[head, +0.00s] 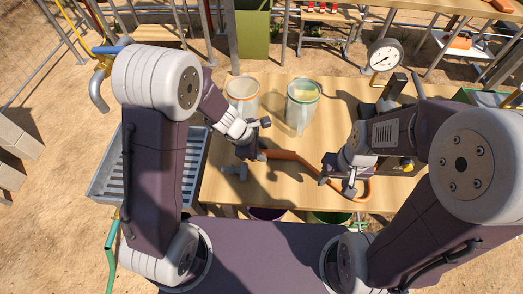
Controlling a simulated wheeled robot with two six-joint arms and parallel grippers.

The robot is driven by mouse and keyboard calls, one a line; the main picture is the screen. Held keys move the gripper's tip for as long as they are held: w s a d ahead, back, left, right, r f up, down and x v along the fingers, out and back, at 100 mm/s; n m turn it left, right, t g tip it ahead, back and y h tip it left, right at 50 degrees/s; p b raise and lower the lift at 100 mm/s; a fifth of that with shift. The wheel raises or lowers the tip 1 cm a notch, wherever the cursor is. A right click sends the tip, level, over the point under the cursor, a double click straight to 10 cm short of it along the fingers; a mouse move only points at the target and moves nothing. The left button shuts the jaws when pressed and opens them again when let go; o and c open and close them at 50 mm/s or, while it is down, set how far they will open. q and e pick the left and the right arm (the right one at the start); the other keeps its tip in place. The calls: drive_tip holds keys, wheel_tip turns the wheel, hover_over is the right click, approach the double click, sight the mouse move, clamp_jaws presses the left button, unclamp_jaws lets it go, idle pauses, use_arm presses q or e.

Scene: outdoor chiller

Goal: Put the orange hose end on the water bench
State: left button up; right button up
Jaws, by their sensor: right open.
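An orange hose (292,157) lies across the wooden bench (222,186). It runs from beside my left gripper to the right and loops near my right gripper. My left gripper (255,139) is at the hose's left end, over the left-middle of the bench. Dark finger parts hide that end, and I cannot tell whether they grip it or only sit beside it. My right gripper (337,184) is open, with its fingers apart, low over the bench near the hose's loop. I cannot tell whether it touches the hose.
A clear container with an orange rim (242,91) and one with a green rim (303,97) stand at the back of the bench. A gauge (385,56) rises at the back right. A grey slatted tray (108,178) is at the left. A small grey-blue fitting (234,172) lies on the bench.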

use_arm(q)
drive_tip(key=shift+s+f, duration=0.25)
drive_tip(key=shift+r, duration=0.2)
use_arm(e)
drive_tip(key=shift+r, duration=0.15)
use_arm(q)
drive_tip(key=p+v, duration=0.6)
drive_tip(key=v, duration=0.5)
drive_tip(key=s+a+m+y, duration=0.2)
drive_tip(key=s+a+m, duration=0.2)
drive_tip(key=m, duration=0.4)
drive_tip(key=s+a+r+m+g+y, duration=0.1)
drive_tip(key=s+a+m+y, duration=0.1)
drive_tip(key=s+a+m, duration=0.3)
drive_tip(key=a+m, duration=0.1)
drive_tip(key=m, duration=0.3)
drive_tip(key=shift+a, duration=0.35)
use_arm(e)
wheel_tip(320, 180, up, 5)
drive_tip(key=shift+w+r, duration=0.1)
use_arm(q)
drive_tip(key=shift+w, duration=0.1)
